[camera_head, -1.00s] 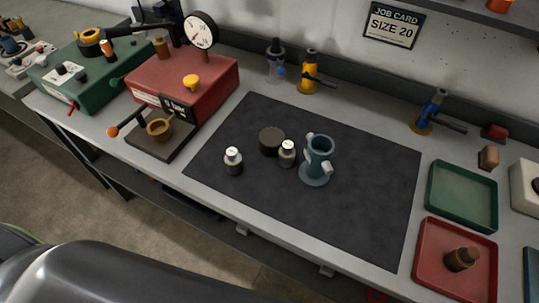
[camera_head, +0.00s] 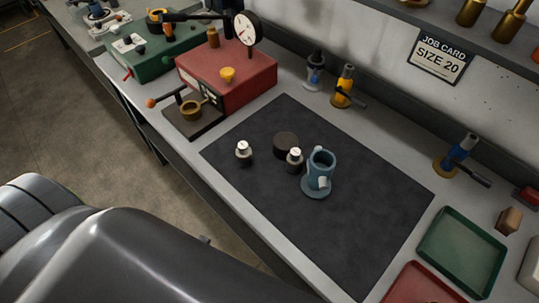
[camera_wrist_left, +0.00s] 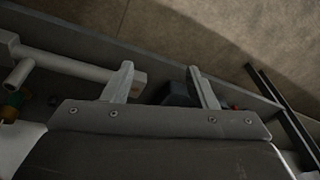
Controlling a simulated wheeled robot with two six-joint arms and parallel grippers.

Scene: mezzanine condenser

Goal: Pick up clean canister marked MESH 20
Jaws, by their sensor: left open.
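Two small dark canisters with white tops stand on the black mat (camera_head: 300,230): a left canister (camera_head: 244,152) and a right canister (camera_head: 295,160). Their markings are too small to read, so I cannot tell which is MESH 20. A dark round block (camera_head: 285,145) sits just behind the right canister, and a blue cup-shaped holder (camera_head: 320,172) stands to its right. My left gripper (camera_wrist_left: 161,70) is open and empty in the left wrist view, away from the canisters. Its fingers do not show in the head view. My right gripper is not in view.
A red machine (camera_head: 228,78) with a dial gauge and a green machine (camera_head: 150,50) stand at the back left. Yellow (camera_head: 344,88) and blue (camera_head: 455,158) handled tools stand along the wall. A green tray (camera_head: 462,253) is at right. The mat's front and right are clear.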

